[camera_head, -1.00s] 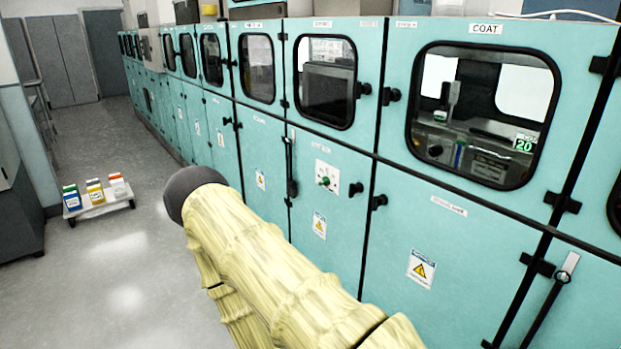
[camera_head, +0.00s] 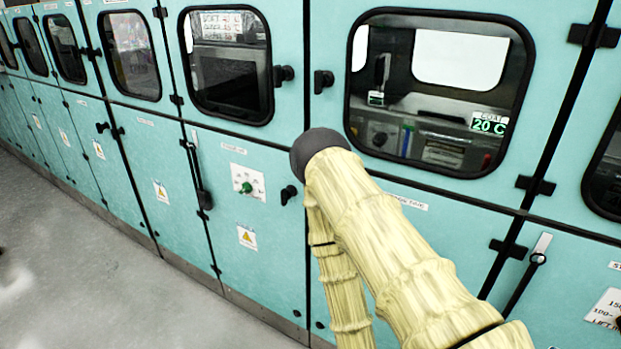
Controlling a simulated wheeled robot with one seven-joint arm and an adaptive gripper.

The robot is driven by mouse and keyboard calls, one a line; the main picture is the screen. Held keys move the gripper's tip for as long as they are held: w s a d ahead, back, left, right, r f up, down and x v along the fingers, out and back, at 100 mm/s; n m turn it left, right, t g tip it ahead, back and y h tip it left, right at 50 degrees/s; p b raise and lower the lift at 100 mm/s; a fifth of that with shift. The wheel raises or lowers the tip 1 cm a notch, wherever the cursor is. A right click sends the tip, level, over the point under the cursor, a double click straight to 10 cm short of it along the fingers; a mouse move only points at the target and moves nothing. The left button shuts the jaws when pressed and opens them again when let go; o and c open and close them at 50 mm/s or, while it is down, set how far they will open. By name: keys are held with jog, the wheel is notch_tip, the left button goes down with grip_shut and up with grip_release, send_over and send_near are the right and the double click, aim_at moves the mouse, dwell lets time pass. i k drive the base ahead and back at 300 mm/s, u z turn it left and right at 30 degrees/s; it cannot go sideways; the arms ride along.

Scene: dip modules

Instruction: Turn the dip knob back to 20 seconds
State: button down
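A green knob (camera_head: 245,187) sits on a white plate (camera_head: 258,178) with small markings, on a lower teal cabinet door left of centre. The markings are too small to read, so I cannot tell its setting or whether it is the dip knob. My arm, in a cream sleeve with a dark rounded joint, reaches up from the bottom right, to the right of the knob and apart from it in the picture. My gripper is not visible.
Teal cabinets with dark handles line the wall. A windowed door (camera_head: 350,128) on the right shows a green "20 C" display (camera_head: 488,124) inside. A black lever (camera_head: 196,175) stands left of the knob plate. Grey floor (camera_head: 60,260) is clear at lower left.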

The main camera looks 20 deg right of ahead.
aim_at(246, 188)
jog(key=z, duration=0.15)
jog(key=i, duration=0.15)
jog(key=z, duration=0.1)
jog(key=k, duration=0.6)
jog(key=u, duration=0.65)
jog(key=i, duration=1.3)
jog(key=z, duration=0.45)
